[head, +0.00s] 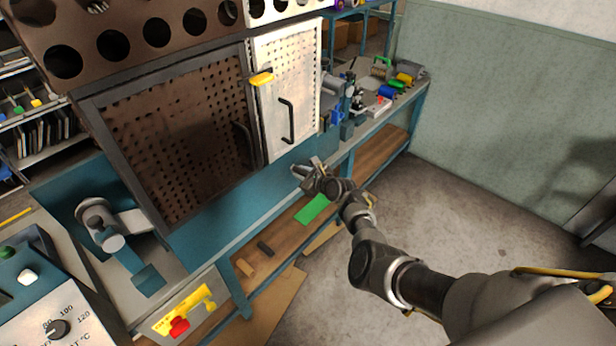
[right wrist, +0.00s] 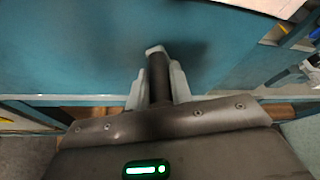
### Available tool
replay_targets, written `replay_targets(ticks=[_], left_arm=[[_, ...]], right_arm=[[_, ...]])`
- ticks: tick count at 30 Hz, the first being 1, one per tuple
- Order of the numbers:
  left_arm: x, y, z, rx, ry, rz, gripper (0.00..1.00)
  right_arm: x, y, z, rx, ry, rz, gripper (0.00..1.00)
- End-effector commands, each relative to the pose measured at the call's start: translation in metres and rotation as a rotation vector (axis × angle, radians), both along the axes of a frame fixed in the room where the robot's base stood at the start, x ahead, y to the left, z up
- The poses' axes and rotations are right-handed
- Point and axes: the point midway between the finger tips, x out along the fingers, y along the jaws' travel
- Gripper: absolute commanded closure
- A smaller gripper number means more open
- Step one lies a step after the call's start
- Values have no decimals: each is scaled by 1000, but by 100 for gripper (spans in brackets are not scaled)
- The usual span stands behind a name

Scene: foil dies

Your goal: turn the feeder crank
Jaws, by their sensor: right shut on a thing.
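My right gripper (head: 312,174) is in front of the teal front of the bench, below the white perforated door, in the head view. In the right wrist view its pale fingers (right wrist: 157,88) are closed around a dark round handle (right wrist: 158,75), which looks like the feeder crank's grip. A light grey piece shows at the handle's far end, close to the teal surface. In the head view the crank is mostly hidden by the gripper, so I cannot tell its turn angle. My left gripper is not in view.
A dark perforated door (head: 180,135) and a white perforated door (head: 289,90) stand above. A green sheet (head: 313,209) lies on the wooden lower shelf. A yellow panel with a red knob (head: 180,326) is at lower left. The floor (head: 480,190) at right is clear.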

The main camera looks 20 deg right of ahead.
Motion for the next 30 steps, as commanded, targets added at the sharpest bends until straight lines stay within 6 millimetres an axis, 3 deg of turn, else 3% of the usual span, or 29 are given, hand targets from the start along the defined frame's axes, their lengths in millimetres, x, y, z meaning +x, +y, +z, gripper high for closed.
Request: replay_targets(ticks=[7,20,21,24,25,30], left_arm=[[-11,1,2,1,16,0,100],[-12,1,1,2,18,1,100],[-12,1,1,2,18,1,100],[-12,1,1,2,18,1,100],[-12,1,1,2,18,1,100],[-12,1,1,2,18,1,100]], right_arm=[[4,6,1,44,26,11,100],[4,7,1,47,31,11,100],[4,7,1,47,31,11,74],[5,7,1,47,30,12,61],[5,7,1,47,30,12,57],[5,8,1,47,30,14,57]])
